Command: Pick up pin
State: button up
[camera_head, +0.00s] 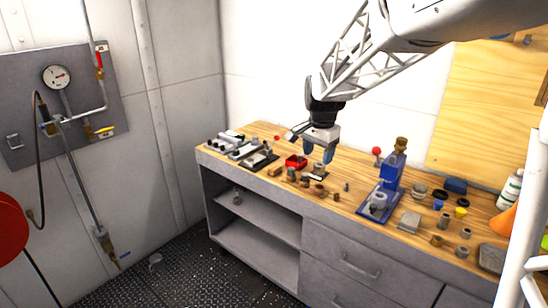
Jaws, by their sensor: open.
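My gripper (319,154) hangs from the arm over the middle of the wooden workbench top, pointing down. Its two blue fingers are apart, and I see nothing held between them. Below the fingers is a group of small brown and grey parts, including a brown cylinder (291,174). A small dark upright piece (346,187) stands alone on the wood to the right of the gripper. It may be the pin, but the parts are too small to tell for sure. The gap between the fingertips and the parts is hard to judge.
A blue press (388,185) stands to the right. Several cups, blocks, a white bottle (510,189) and an orange cone (505,222) crowd the right end.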

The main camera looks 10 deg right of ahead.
jog(key=w+d+f+m, duration=0.2)
jog(key=w+f+m, duration=0.35)
jog(key=w, duration=0.95)
jog(key=m+g, duration=0.1)
jog(key=m, duration=0.1)
send_over(305, 174)
jog(key=f, duration=1.1)
jog(key=shift+d, duration=0.2)
jog(key=shift+f, duration=0.1)
jog(key=shift+f, duration=1.3)
jog(key=shift+a+f, duration=0.15)
jog(key=shift+f, duration=2.45)
jog(key=c, duration=1)
jog(key=shift+c, duration=0.2)
